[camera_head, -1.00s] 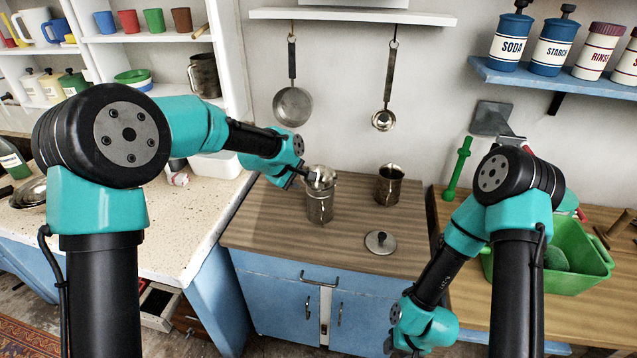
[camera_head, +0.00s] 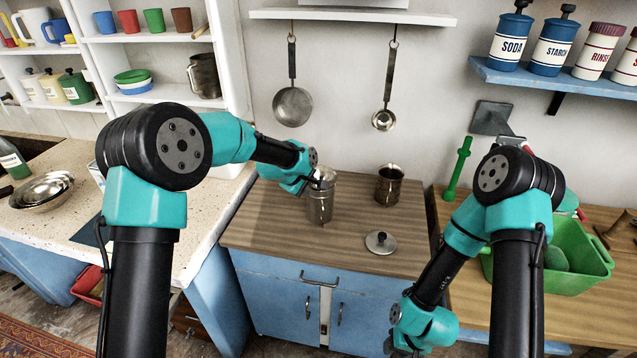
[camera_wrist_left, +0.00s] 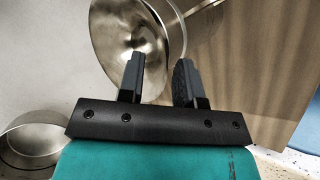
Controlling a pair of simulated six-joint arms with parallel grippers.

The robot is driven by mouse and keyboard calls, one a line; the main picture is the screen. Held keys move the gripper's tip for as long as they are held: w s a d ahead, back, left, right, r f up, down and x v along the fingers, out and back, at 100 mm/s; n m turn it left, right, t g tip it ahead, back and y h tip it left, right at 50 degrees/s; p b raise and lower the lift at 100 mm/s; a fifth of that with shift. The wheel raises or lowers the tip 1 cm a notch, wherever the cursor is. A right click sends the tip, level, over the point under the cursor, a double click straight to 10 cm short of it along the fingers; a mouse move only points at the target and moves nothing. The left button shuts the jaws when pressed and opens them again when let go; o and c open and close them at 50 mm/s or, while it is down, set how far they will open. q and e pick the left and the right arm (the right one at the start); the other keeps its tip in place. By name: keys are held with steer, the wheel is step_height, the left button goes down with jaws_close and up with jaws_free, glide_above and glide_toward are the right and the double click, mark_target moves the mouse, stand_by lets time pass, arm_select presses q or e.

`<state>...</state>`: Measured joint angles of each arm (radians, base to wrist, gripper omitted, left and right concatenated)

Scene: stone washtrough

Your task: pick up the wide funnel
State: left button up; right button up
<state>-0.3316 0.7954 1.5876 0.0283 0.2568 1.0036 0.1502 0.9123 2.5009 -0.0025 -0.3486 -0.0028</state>
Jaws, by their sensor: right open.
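The wide funnel (camera_head: 325,175), a shiny metal cone, sits mouth up in the top of a metal canister (camera_head: 320,206) on the wooden counter. In the left wrist view the funnel (camera_wrist_left: 118,30) fills the upper left, partly hidden by a finger. My left gripper (camera_head: 306,188) is at the funnel's left side. Its two fingers (camera_wrist_left: 160,82) are apart, with the funnel's rim edge seen between them; I cannot tell whether they touch it. My right gripper (camera_head: 389,343) is low in front of the cabinet, away from the funnel, open and mostly hidden.
A dark metal pot (camera_head: 390,186) stands right of the canister, and a round lid (camera_head: 380,242) lies in front. A pan (camera_head: 292,106) and a ladle (camera_head: 383,119) hang on the wall behind. A green basin (camera_head: 575,275) is at the right. The counter's front left is clear.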

arm_select(q)
steer(key=shift+w+d+f, duration=0.15)
steer(key=shift+f, duration=0.1)
steer(key=shift+c, duration=0.2)
